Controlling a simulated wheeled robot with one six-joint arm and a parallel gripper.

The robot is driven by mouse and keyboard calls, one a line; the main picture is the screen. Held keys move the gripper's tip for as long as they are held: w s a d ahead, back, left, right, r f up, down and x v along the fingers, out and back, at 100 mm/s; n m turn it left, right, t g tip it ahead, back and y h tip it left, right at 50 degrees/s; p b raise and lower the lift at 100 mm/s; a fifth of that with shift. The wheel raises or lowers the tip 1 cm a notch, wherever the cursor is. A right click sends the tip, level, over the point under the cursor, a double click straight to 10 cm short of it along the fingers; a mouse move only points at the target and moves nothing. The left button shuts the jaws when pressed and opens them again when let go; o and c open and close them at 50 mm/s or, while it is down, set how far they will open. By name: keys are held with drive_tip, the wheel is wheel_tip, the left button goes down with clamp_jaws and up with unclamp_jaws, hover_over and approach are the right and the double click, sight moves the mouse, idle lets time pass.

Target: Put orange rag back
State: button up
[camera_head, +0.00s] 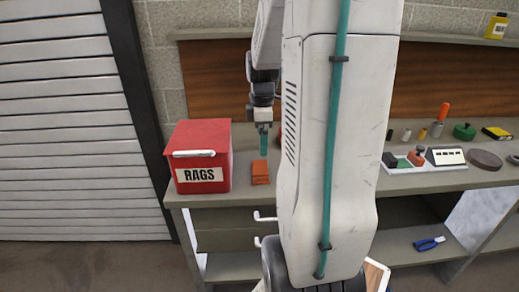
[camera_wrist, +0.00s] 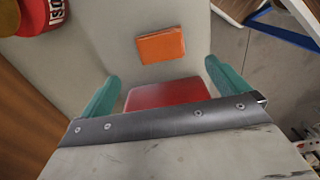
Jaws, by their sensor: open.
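The orange rag (camera_head: 260,172), a small folded pad, lies on the workbench just right of a red box labelled RAGS (camera_head: 203,155). The rag also shows in the wrist view (camera_wrist: 160,45), flat on the grey bench top beyond my fingertips. My gripper (camera_head: 263,153) is above the rag in the head view, its green fingers pointing down. In the wrist view the fingers (camera_wrist: 162,72) are spread wide with nothing held between them. A red surface (camera_wrist: 168,92), probably the box, shows between them, partly hidden by my gripper body. The box's lid looks closed, with a white front handle.
My arm hides the bench's middle in the head view. A red round object (camera_wrist: 40,15) stands near the rag. Blue pliers (camera_head: 429,243) lie on the lower shelf.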

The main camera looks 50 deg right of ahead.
drive_tip(key=s+a+r+m, duration=0.15)
drive_tip(key=a+r, duration=0.25)
drive_tip(key=a, duration=0.6)
drive_tip(key=s+a+r+m, duration=0.15)
drive_tip(key=a+r, duration=0.25)
drive_tip(key=a, duration=0.5)
drive_tip(key=s+a+m+t, duration=0.1)
drive_tip(key=s+a+m, duration=0.4)
drive_tip(key=s+a, duration=0.4)
drive_tip(key=shift+s+a+r, duration=0.2)
drive_tip(key=shift+a+r, duration=0.15)
drive_tip(key=shift+a, duration=0.75)
